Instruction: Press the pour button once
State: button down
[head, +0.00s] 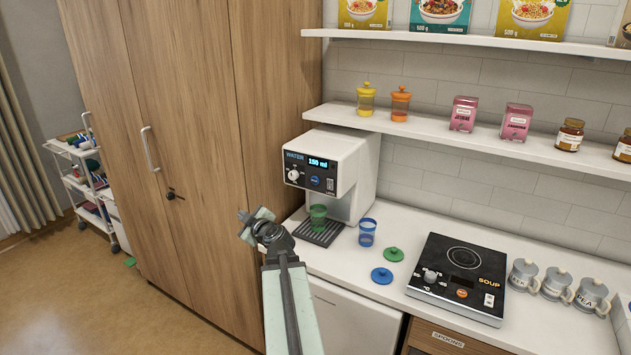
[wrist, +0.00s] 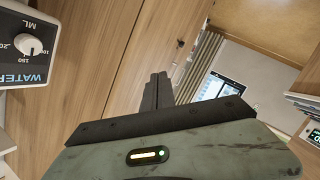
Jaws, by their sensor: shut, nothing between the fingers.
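The white water dispenser (head: 357,162) stands on the counter against the wooden cabinet. Its dark front panel has a lit display (head: 318,162) reading 150 ml, a white knob (head: 293,174) and a round blue button (head: 315,180); the button's label is too small to read. A green cup (head: 318,216) stands on the drip tray under the spout. My gripper (head: 246,226) is shut and empty, left of and below the panel, apart from it. In the wrist view my gripper (wrist: 156,92) points at wooden doors, and the knob (wrist: 28,44) shows at the upper left, with the button out of view.
A blue cup (head: 367,232), a green lid (head: 393,254) and a blue lid (head: 381,275) are on the counter right of the dispenser. The cooktop (head: 470,262) and several grey mugs stand farther right. The wooden cabinet (head: 180,130) stands close behind my gripper.

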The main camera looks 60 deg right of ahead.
aim_at(315, 180)
jog(key=s+d+r+m+g+h, duration=0.1)
jog(key=s+d+r+h, duration=0.1)
jog(key=s+d, duration=0.4)
jog(key=s+d+r+m+h, duration=0.1)
jog(key=s+d+r+h, duration=0.1)
jog(key=s+d+h, duration=0.2)
jog(key=s+d, duration=0.2)
jog(key=shift+d+g, duration=0.4)
jog(key=shift+d, duration=0.1)
jog(key=d, duration=0.8)
jog(key=shift+d, duration=0.3)
jog(key=shift+d, duration=0.1)
dwell(0.8)
jog(key=shift+d, duration=0.3)
